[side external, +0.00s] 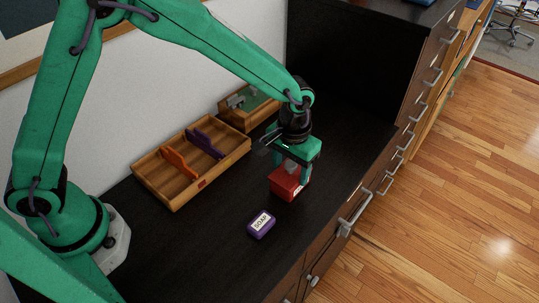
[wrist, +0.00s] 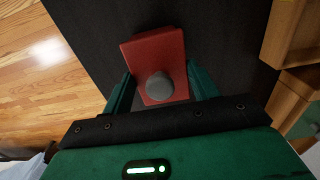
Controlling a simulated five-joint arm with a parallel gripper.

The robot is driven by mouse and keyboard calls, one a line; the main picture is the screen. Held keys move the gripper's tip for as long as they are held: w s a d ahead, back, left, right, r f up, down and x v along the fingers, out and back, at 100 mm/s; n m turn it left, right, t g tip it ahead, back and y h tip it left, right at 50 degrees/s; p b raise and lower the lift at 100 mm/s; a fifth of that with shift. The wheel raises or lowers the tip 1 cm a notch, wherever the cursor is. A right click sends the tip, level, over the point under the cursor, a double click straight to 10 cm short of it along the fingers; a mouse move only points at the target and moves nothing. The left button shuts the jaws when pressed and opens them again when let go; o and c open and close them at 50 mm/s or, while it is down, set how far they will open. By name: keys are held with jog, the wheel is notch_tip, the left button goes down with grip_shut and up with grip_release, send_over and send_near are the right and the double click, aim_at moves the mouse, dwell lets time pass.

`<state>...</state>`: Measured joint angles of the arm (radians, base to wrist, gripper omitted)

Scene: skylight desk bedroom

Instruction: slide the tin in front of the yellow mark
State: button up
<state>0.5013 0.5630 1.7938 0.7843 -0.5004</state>
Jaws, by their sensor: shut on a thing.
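A red box-shaped tin (side external: 287,187) with a grey round knob on top stands on the black desk top. It also shows in the wrist view (wrist: 152,46), with the knob between my fingers. My gripper (side external: 291,175) points down and is shut on the tin, one green finger on each side; it also shows in the wrist view (wrist: 160,78). The tin appears to rest on the desk, but its underside is hidden. I see no clear yellow mark in either view.
A wooden tray (side external: 176,203) with an orange divider (side external: 180,163) and a purple divider (side external: 206,144) lies left of the tin. A wooden box (side external: 237,119) stands behind. The desk's drawer edge is at right.

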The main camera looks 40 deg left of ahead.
jog(key=shift+s+a, duration=0.95)
jog(key=shift+a, duration=0.9)
jog(key=shift+s+a, duration=0.9)
jog(key=shift+a, duration=1)
jog(key=shift+s+a, duration=0.95)
jog(key=shift+a, duration=0.9)
dwell(0.8)
jog(key=o, duration=1)
jog(key=shift+r, duration=3.95)
